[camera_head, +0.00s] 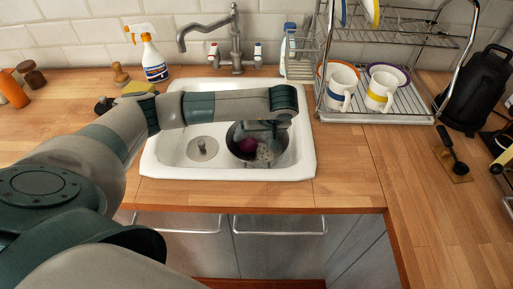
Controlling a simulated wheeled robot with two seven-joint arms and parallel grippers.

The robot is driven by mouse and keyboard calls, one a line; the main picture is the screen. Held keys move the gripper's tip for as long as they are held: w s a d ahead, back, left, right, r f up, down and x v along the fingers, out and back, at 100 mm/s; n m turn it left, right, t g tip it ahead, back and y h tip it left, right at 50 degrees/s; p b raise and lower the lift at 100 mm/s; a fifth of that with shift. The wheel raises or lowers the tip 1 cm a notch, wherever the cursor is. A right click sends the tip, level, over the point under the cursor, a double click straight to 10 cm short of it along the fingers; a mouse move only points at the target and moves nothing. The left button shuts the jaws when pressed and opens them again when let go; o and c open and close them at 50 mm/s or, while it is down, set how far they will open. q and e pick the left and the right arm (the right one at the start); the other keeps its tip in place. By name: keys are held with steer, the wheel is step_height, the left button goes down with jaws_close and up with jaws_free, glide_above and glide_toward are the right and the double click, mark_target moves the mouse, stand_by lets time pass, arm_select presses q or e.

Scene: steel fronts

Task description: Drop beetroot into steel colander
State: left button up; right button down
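The steel colander (265,154) sits in the right part of the white sink, with holes showing in its bottom. The dark purple beetroot (248,146) shows within the colander's outline, towards its left side. My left arm reaches in from the left across the sink. My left gripper (262,130) points down over the colander, just above and beside the beetroot. Its fingers are small and dark against the steel, so I cannot tell whether they are apart or touch the beetroot. The arm hides the colander's far rim. My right gripper is not in view.
The white sink (165,157) is set in a wooden counter (345,175). The tap (235,45) stands behind it. A spray bottle (153,62) stands at the back left. A dish rack (372,112) with mugs stands at the right. The counter front right of the sink is clear.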

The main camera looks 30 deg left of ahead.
arm_select(q)
steer(key=shift+r, duration=0.1)
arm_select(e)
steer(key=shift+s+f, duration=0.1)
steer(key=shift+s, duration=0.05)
arm_select(q)
steer(key=v, duration=1.7)
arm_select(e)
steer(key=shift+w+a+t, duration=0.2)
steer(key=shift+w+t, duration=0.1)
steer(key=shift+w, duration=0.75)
arm_select(q)
steer(key=shift+d, duration=0.1)
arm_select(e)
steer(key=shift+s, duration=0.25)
arm_select(q)
steer(key=shift+r, duration=0.15)
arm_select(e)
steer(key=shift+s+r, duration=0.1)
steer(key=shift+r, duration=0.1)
